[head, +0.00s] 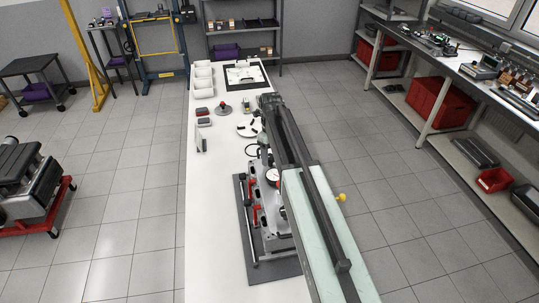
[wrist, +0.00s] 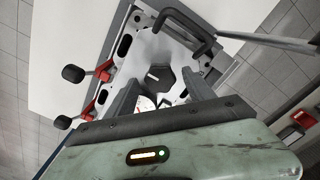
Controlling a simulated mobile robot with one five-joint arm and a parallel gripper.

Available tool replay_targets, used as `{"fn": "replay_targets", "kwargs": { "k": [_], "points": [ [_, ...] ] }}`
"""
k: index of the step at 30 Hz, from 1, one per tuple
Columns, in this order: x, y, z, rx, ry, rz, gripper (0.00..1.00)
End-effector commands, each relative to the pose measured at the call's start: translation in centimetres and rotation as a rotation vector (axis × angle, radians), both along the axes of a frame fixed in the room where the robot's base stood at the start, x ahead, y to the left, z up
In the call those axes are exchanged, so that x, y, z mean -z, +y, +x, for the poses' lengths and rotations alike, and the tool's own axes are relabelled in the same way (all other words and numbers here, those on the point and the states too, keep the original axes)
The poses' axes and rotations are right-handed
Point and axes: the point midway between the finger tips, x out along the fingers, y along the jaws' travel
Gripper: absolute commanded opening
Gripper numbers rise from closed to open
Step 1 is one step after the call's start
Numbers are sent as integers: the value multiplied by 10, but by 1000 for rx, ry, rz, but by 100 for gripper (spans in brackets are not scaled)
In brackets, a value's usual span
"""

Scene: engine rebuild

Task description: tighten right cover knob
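In the wrist view, the two dark fingers of my gripper (wrist: 160,98) stand apart, with a clear gap between them. A dark, lobed knob (wrist: 157,76) with a small pale mark shows beyond the gap, on a light metal cover or plate. I cannot tell if it is the right cover knob, or if the fingers touch it. A white dial (wrist: 143,103) partly shows between the fingers. In the head view, the metal fixture (head: 268,210) sits on a dark mat (head: 278,271), partly hidden by my arm; my gripper cannot be made out there.
Red clamps with black-tipped handles (wrist: 103,72) stand left of the fingers. A dark bar handle (wrist: 172,24) rises beyond them, and a grey rod lies at upper right. The white bench (head: 212,240) is clear at its near left; small parts and white bins (head: 203,82) stand farther back.

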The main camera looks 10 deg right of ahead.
Motion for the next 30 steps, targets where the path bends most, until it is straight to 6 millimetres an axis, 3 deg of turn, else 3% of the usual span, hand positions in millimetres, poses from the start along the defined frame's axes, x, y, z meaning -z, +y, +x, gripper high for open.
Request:
{"fn": "replay_targets", "kwargs": {
  "k": [11, 24, 30],
  "points": [
    [-7, 0, 1, -1, -2, 1, 61],
    [-78, 0, 1, -1, -1, 0, 61],
    [-79, 0, 1, -1, -1, 0, 61]
  ]
}}
